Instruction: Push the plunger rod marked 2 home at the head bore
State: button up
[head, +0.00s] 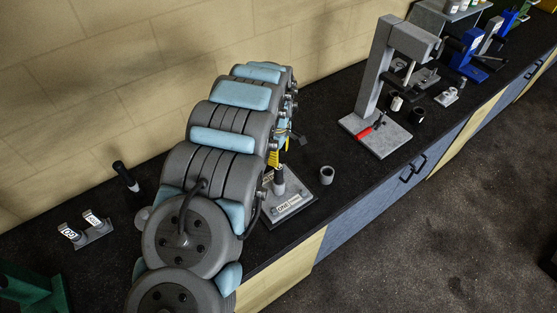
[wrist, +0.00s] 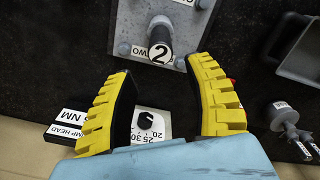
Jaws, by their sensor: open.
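The plunger rod marked 2 (wrist: 160,52) shows in the wrist view as a dark cylinder with a white numbered end face. It sits at a grey bolted plate (wrist: 122,47) with a partly visible "TWO" label. My gripper (wrist: 161,68) has its yellow fingers spread wide, one either side below the rod, with nothing between them. Whether the fingers touch the plate is unclear. In the head view my gripper (head: 276,152) is partly hidden behind my arm, above a grey base plate labelled ONE (head: 297,205) with an upright post (head: 279,180). I cannot make out rod 2 there.
A dial plate (wrist: 150,126) and a "MP HEAD" label (wrist: 67,133) lie below the fingers in the wrist view. A grey press stand (head: 373,75) with a red-handled tool (head: 371,127) stands right. The wall is behind.

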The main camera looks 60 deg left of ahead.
jog(key=shift+r, duration=1)
jog(key=shift+w, duration=0.1)
